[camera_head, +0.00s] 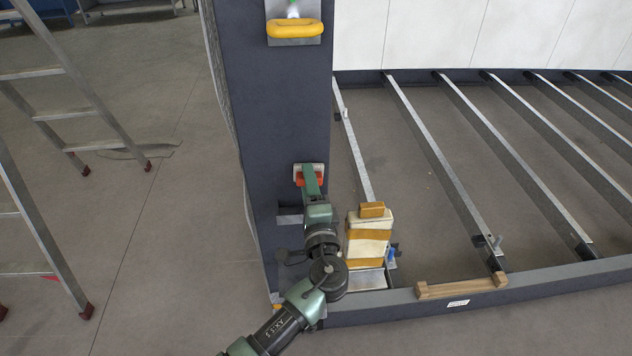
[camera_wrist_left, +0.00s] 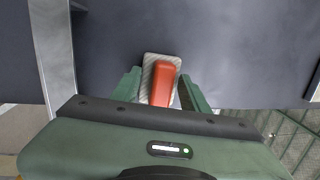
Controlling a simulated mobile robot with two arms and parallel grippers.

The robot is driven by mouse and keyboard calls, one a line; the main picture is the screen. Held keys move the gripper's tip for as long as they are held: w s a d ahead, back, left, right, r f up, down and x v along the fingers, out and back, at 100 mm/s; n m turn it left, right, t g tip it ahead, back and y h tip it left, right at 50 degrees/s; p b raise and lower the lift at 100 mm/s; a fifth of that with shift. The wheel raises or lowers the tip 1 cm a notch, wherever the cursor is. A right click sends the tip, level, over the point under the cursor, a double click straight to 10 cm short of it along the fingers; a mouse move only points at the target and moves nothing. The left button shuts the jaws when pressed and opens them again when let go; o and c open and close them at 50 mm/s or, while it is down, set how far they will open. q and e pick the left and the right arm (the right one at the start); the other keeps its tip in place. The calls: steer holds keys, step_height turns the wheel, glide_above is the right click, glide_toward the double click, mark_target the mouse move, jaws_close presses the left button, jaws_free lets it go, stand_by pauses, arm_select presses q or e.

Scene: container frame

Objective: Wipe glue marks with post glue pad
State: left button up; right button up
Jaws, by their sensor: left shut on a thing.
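A pad with a red-orange handle (camera_head: 301,178) and a pale grey plate lies against the dark panel (camera_head: 270,110) of the frame. The pad also shows in the left wrist view (camera_wrist_left: 163,80), its handle between the two green fingers. My left gripper (camera_head: 311,180) is shut on this handle, with the plate flat against or very close to the panel; I cannot tell if it touches. I cannot make out glue marks on the panel. My right gripper is in neither view.
A yellow-handled float (camera_head: 294,28) is at the panel's upper part. A cream and brown block stack (camera_head: 369,238) stands right of my left arm. A wooden piece (camera_head: 460,287) lies on the frame's front beam. Metal slats run right; a ladder (camera_head: 60,120) stands left.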

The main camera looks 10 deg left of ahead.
arm_select(q)
steer(key=shift+s+a+r, duration=0.1)
steer(key=shift+s+a, duration=0.05)
steer(key=shift+a, duration=0.9)
steer(key=shift+s+d, duration=0.1)
steer(key=shift+s, duration=0.4)
steer(key=shift+r+v, duration=0.15)
steer(key=shift+v, duration=1.05)
steer(key=shift+r+v, duration=0.15)
steer(key=shift+v, duration=1.05)
steer(key=shift+s+f, duration=0.15)
steer(key=shift+s, duration=0.05)
steer(key=shift+v, duration=1.35)
steer(key=shift+s, duration=0.15)
